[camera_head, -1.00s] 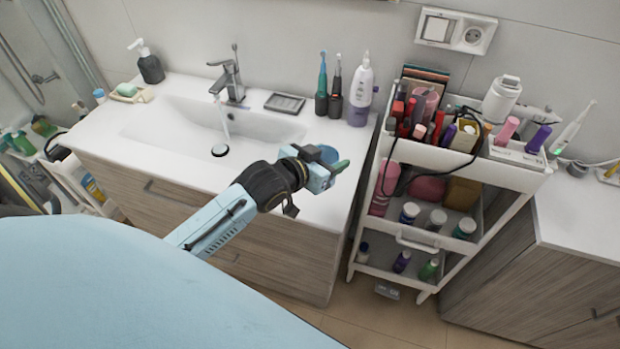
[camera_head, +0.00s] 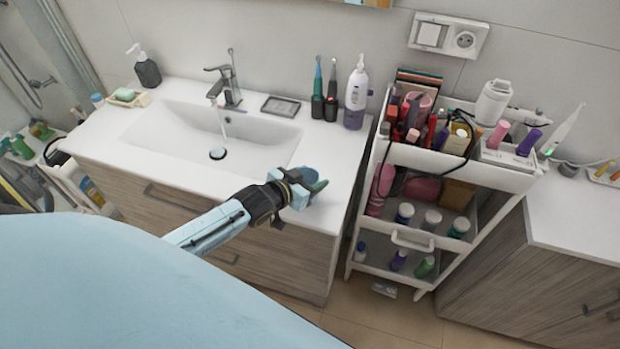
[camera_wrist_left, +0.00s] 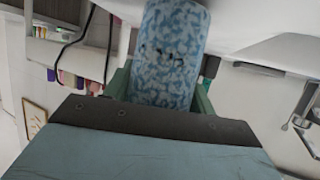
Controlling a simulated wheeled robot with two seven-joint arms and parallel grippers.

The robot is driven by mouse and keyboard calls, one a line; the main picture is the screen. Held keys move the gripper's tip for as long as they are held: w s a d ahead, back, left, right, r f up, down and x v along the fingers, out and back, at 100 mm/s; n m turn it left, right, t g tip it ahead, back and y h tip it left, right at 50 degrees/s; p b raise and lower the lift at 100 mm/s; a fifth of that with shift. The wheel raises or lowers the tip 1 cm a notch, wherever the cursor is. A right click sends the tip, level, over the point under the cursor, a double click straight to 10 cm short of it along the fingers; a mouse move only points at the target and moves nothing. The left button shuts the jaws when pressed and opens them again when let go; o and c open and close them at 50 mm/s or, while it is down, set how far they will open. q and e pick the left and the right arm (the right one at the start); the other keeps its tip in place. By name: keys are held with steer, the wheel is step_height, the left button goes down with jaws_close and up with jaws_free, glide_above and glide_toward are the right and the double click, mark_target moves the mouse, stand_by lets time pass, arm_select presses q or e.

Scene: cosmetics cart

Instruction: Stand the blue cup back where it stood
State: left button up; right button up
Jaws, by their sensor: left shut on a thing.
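The blue cup (camera_head: 308,174) shows as a small blue patch at my left gripper (camera_head: 311,182), over the front right of the white washbasin counter (camera_head: 335,160). In the left wrist view the cup (camera_wrist_left: 167,55) is large, with a mottled light and dark blue pattern. The green fingers of my left gripper (camera_wrist_left: 160,92) are shut on it, one on each side. The gripper and arm hide part of the cup in the head view. I cannot tell whether the cup touches the counter. My right gripper is not in view.
Two dark electric toothbrushes (camera_head: 324,100) and a white and purple bottle (camera_head: 356,95) stand at the counter's back right. A grey soap dish (camera_head: 281,106) lies left of them. A loaded cart (camera_head: 455,160) stands to the right. The tap (camera_head: 228,85) runs into the basin.

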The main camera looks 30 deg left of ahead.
arm_select(q)
steer(key=shift+f, duration=0.15)
steer(key=shift+f, duration=0.15)
steer(key=o, duration=1)
steer(key=shift+r, duration=0.25)
steer(key=v, duration=1.2)
steer(key=shift+p, duration=0.3)
steer(key=shift+f, duration=0.15)
